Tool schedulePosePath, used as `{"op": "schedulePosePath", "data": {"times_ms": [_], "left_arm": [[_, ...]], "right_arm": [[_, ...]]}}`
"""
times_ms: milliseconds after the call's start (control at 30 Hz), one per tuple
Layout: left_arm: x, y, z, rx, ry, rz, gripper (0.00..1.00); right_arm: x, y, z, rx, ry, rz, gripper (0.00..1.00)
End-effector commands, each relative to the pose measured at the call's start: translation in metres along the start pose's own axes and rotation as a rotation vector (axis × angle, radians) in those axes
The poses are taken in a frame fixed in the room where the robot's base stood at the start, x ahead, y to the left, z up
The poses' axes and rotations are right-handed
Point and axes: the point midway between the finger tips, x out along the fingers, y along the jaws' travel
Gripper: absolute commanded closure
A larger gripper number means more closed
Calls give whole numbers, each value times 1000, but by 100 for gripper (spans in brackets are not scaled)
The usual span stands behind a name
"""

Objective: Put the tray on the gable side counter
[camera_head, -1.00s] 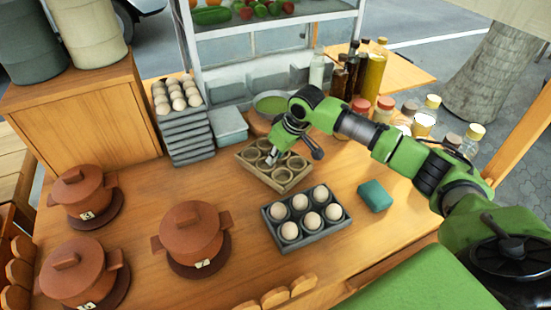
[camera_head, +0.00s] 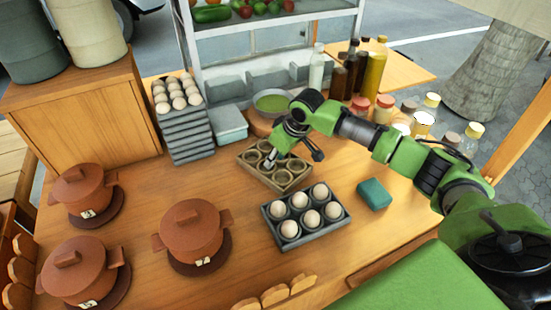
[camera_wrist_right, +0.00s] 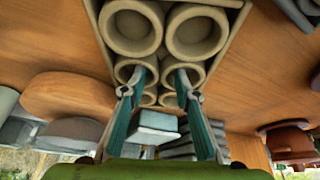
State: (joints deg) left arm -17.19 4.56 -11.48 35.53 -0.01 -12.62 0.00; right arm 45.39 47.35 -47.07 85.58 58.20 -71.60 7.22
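A tan tray (camera_head: 258,176) with several round cups sits empty on the wooden counter, near its middle. It fills the upper middle of the right wrist view (camera_wrist_right: 221,48). My right gripper (camera_head: 272,160) points down at the tray from above. In the right wrist view its two fingers (camera_wrist_right: 158,82) stand apart, with their tips close over a pair of cups; whether they touch the tray I cannot tell. My left gripper is not in view. I cannot tell which surface is the gable side counter; a wooden side surface (camera_head: 405,72) shows at the back right.
A dark tray (camera_head: 291,239) of eggs lies just in front, with a teal block (camera_head: 374,194) beside it. Brown pots (camera_head: 191,233) stand left. Stacked egg trays (camera_head: 190,140), a lidded box (camera_head: 229,124) and a green bowl (camera_head: 271,103) stand behind; bottles and jars (camera_head: 384,108) at right.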

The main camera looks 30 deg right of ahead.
Motion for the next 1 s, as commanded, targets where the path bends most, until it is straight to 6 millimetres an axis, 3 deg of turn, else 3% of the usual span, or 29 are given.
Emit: {"op": "schedulePosePath", "data": {"times_ms": [500, 700, 1000], "left_arm": [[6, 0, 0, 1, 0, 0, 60], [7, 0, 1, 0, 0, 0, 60], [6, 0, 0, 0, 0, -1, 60]], "right_arm": [[-98, 0, 0, 0, 1, 1, 71], [-114, 0, 0, 0, 0, 1, 71], [-116, 0, 0, 0, 0, 1, 71]]}}
